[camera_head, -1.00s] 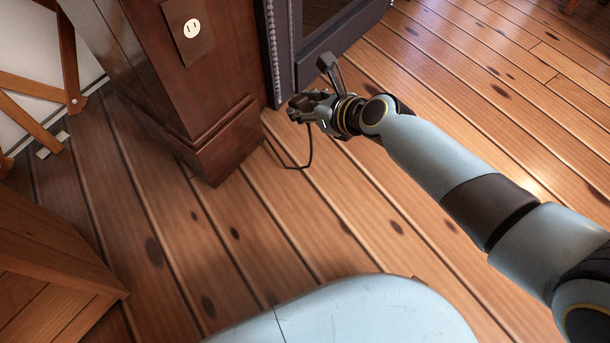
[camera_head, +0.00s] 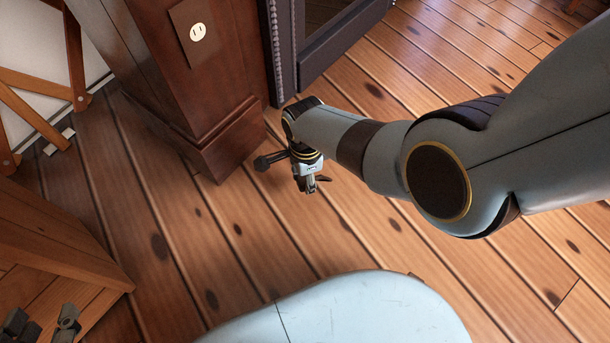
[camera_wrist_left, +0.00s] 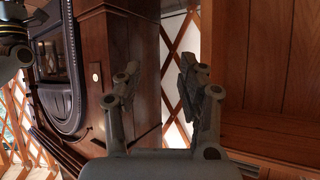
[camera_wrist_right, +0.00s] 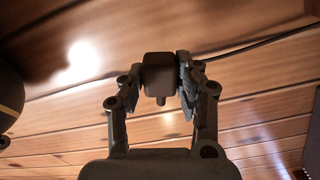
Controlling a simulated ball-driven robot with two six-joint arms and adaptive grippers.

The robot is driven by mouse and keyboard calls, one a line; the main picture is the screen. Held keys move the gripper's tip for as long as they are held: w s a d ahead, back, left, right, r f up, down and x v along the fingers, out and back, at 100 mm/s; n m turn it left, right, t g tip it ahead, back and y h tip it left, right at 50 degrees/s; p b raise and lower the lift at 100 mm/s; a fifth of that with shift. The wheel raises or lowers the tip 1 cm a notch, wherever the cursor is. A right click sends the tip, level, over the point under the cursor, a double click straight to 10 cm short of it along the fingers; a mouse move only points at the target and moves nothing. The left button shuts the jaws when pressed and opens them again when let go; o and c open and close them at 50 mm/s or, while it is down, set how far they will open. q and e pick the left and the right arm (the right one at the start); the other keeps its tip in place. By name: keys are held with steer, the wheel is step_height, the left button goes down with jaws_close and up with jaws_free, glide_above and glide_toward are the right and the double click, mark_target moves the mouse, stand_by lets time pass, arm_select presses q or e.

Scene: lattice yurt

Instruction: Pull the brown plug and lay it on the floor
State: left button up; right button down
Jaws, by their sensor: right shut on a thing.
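The brown plug (camera_wrist_right: 160,74) is a dark block between the fingers of my right gripper (camera_wrist_right: 162,78), which is shut on it. A short prong shows on its near side, and its cord (camera_wrist_right: 255,45) runs off to the upper right. In the head view my right gripper (camera_head: 311,188) points down over the floor (camera_head: 270,225), right of the pillar's foot; the plug hardly shows there. I cannot tell how high the plug is. My left gripper (camera_wrist_left: 158,78) is open and empty; its fingers also show at the lower left of the head view (camera_head: 42,322).
The wooden pillar (camera_head: 215,95) carries an outlet (camera_head: 197,32) with nothing in it. A dark framed cabinet (camera_head: 320,50) stands behind. A wooden box (camera_head: 60,250) is at the left, near my left gripper. Floorboards in front of the pillar are clear.

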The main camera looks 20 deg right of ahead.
mark_target(306, 201)
steer(key=shift+f+b, duration=0.7)
steer(key=shift+f, duration=0.25)
arm_select(q)
steer(key=w+d+r+m+t+h+b, duration=0.1)
steer(key=w+r+t, duration=0.3)
steer(key=r, duration=0.3)
steer(key=w+d+r+t+h+b, duration=0.1)
steer(key=w+r+t, duration=0.35)
steer(key=r, duration=0.25)
arm_select(e)
steer(key=shift+f, duration=0.85)
steer(key=shift+f+b, duration=0.3)
steer(key=shift+f, duration=0.35)
steer(key=shift+f+b, duration=0.55)
steer(key=shift+f, duration=0.1)
arm_select(q)
step_height(306, 201, up, 15)
steer(key=s+d+m+t+h, duration=0.1)
steer(key=m+t+h, duration=0.3)
steer(key=t+h, duration=0.2)
steer(key=shift+d+r+m, duration=0.2)
steer(key=shift+d+m, duration=0.1)
arm_select(e)
steer(key=shift+f, duration=0.15)
arm_select(q)
steer(key=shift+s, duration=0.1)
